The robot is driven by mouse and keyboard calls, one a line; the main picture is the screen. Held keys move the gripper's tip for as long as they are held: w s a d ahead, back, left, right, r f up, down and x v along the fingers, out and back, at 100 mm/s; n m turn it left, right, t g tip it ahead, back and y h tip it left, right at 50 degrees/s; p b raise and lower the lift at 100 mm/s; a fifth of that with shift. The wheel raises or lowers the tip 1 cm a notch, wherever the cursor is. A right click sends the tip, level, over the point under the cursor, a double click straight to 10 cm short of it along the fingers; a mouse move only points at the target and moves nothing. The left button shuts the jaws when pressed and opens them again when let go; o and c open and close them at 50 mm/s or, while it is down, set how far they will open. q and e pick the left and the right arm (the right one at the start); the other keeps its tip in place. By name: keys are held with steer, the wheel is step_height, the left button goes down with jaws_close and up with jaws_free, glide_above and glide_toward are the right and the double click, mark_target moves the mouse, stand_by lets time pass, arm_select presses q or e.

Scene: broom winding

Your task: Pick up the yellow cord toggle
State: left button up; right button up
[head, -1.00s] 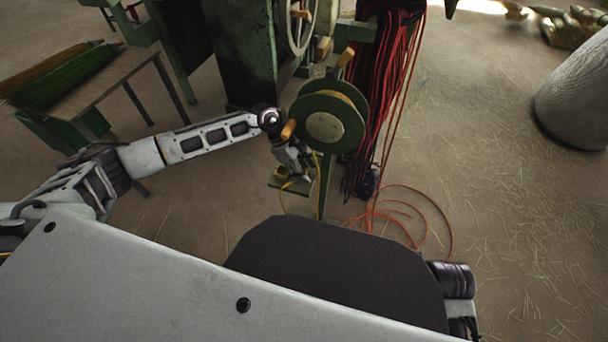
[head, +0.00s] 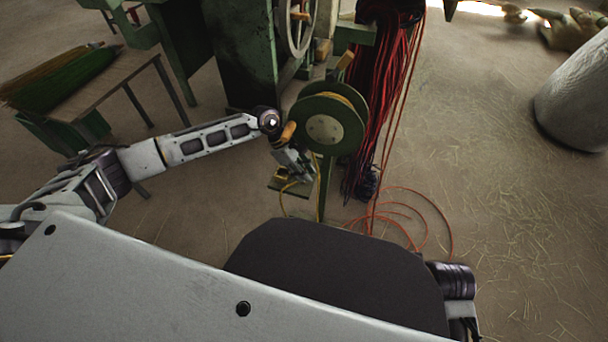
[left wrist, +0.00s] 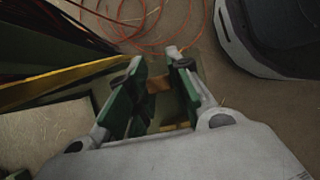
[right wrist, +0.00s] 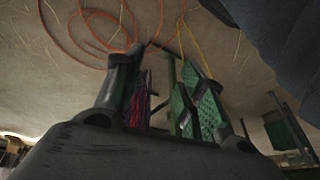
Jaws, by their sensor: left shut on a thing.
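The green reel (head: 345,112) with yellow cord stands in the middle of the head view. My left gripper (head: 289,178) is just below and left of it, above a small green platform (head: 298,190). The yellow cord toggle (head: 280,175) shows as a small yellow patch at its fingers, partly hidden.
A green machine with a wheel (head: 298,22) stands behind the reel. Red cords (head: 385,90) hang beside it, and an orange cord (head: 425,205) lies coiled on the floor. A table with bristle bundles (head: 70,78) is at left, a pale round object (head: 575,100) at right. The right-hand floor is mostly clear.

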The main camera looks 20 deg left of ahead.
arm_select(q)
steer(key=shift+r, duration=0.1)
steer(key=shift+r+p, duration=0.35)
steer(key=shift+r, duration=0.4)
steer(key=s+p, duration=0.3)
steer(key=s, duration=1.5)
steer(key=shift+a, duration=0.35)
arm_select(e)
steer(key=f, duration=0.1)
steer(key=d+f+g, duration=0.1)
steer(key=f, duration=0.1)
steer(key=shift+s+f+h, duration=0.1)
steer(key=shift+f+h, duration=0.1)
steer(key=shift+h, duration=0.1)
arm_select(q)
steer(key=shift+f, duration=0.1)
step_height(320, 180, up, 7)
steer(key=p, duration=0.4)
arm_select(e)
step_height(320, 180, up, 4)
steer(key=shift+r, duration=0.15)
